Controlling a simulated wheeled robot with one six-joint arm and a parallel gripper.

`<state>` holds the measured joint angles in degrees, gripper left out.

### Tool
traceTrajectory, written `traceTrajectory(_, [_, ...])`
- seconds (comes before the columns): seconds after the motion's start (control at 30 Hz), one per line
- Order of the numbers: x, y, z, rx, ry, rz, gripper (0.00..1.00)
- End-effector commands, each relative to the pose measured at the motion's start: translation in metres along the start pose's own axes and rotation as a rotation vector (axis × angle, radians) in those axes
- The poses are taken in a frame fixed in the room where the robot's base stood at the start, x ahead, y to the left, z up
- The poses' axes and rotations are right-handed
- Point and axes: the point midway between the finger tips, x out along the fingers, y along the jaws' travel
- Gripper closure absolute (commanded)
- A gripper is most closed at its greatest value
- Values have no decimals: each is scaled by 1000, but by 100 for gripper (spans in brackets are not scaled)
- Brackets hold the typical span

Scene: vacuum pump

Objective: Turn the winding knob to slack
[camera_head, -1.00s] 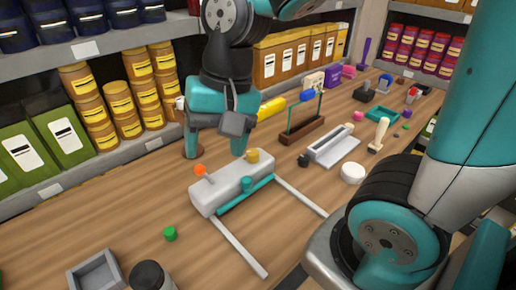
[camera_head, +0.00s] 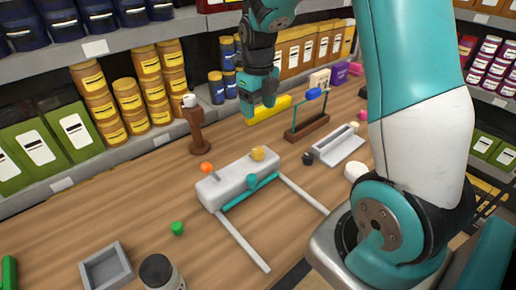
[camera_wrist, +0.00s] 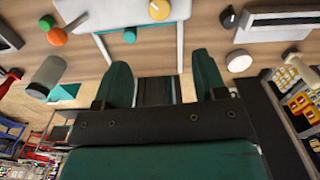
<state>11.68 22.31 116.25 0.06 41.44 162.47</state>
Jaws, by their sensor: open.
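A white block-shaped device (camera_head: 235,182) stands on the wooden bench with two pale rails running from it. A yellow knob (camera_head: 258,153) sits on its right end, an orange ball on a short lever (camera_head: 206,167) on its left, and a teal bar with a teal knob (camera_head: 252,181) along its front. I cannot tell which of these is the winding knob. My gripper (camera_head: 262,103) is open and empty, above and behind the device, apart from it. In the wrist view the yellow knob (camera_wrist: 159,10) and teal knob (camera_wrist: 130,36) lie beyond the open fingers (camera_wrist: 163,80).
A brown post with a white top (camera_head: 195,125) stands behind the device.

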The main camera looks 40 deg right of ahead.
Motion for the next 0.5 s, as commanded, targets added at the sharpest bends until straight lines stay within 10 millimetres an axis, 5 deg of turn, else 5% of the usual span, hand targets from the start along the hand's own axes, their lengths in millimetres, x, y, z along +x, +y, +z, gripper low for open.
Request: traceTrajectory(0.5, [114,1,-1,-5,5,2,35])
